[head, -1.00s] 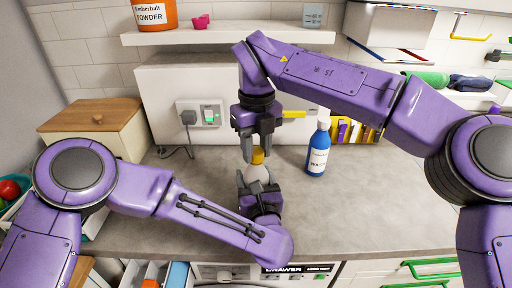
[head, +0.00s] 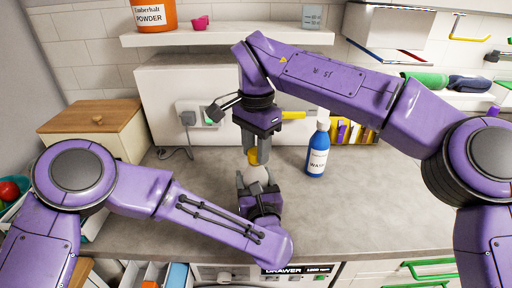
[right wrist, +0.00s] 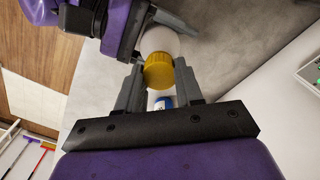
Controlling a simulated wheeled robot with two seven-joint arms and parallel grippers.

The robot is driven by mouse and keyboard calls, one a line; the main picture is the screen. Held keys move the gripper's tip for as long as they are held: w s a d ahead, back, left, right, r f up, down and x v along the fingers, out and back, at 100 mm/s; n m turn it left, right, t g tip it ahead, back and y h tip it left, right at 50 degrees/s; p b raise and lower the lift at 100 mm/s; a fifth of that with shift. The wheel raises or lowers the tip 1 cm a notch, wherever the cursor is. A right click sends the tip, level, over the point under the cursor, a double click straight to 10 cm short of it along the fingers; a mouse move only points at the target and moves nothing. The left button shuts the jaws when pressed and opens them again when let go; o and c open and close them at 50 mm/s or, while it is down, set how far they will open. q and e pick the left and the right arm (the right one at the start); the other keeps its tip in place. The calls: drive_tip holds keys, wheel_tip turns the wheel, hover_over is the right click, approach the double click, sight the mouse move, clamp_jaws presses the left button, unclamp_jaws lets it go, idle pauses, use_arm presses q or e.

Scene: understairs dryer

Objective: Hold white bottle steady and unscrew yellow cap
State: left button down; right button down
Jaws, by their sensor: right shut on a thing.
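The white bottle (head: 258,177) stands upright on the counter, its lower part hidden by my left gripper (head: 257,187). The left fingers are closed around its body from the front. The yellow cap (head: 253,157) is on top of the bottle. My right gripper (head: 256,155) points down from above, its fingers shut on the cap. In the right wrist view the yellow cap (right wrist: 158,71) sits between the two right fingertips (right wrist: 159,82), with the white bottle (right wrist: 160,40) behind it and part of my left gripper beside it.
A blue bottle (head: 317,150) with a white cap stands to the right. A wall socket with a plug (head: 188,118) and a wooden box (head: 92,130) are at the back left. A shelf (head: 230,35) hangs above.

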drive_tip(key=shift+r, duration=0.15)
drive_tip(key=shift+r, duration=0.95)
drive_tip(key=shift+r, duration=0.1)
drive_tip(key=shift+r, duration=1.95)
use_arm(q)
drive_tip(key=shift+c, duration=0.2)
unclamp_jaws()
drive_tip(key=shift+s, duration=0.1)
